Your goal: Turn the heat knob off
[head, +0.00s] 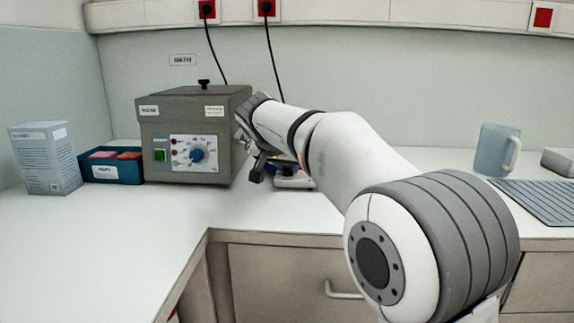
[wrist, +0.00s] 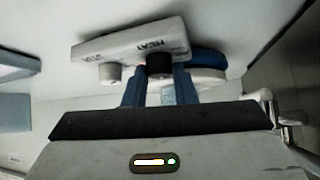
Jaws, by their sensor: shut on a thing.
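In the wrist view a white stirrer hotplate (wrist: 120,45) carries the words HEAT and STIR. The black heat knob (wrist: 159,63) sits under HEAT, and a pale stir knob (wrist: 110,73) sits under STIR. My gripper (wrist: 158,82) has its blue fingers on either side of the black knob and is shut on it. The knob's pointer mark cannot be made out. In the head view only a bit of the hotplate (head: 294,182) shows behind my arm, and my fingertips are hidden there.
Left of the hotplate stands a grey bath (head: 195,108) with a blue dial (head: 197,155) and a green switch (head: 159,155). Further left are a blue tray (head: 111,171) and a carton (head: 45,158). A jug (head: 495,150) and a ribbed mat (head: 540,198) are at the right. The front left counter is clear.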

